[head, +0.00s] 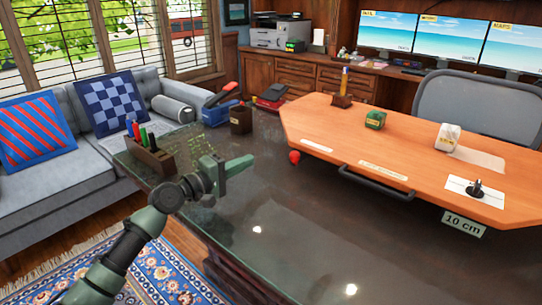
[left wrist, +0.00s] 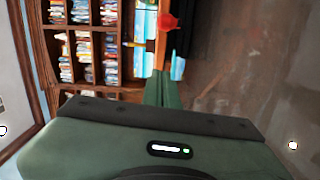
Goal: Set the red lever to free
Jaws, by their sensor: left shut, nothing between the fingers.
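The red lever shows as a round red knob (head: 294,157) at the left front edge of the orange wooden board (head: 330,125). My left gripper (head: 246,162) is over the dark glossy desk, to the left of the knob and apart from it, pointing toward it. Its fingers are shut with nothing between them. In the left wrist view the red knob (left wrist: 168,22) is just beyond the tips of the shut fingers (left wrist: 164,68). The lever's shaft and its present setting cannot be made out. My right gripper is not in view.
A black handle (head: 375,184) runs along the board's front edge, and a "10 cm" label (head: 464,224) hangs at its right. A pen holder (head: 150,155) and a dark cup (head: 241,119) stand on the desk. The front of the desk is clear.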

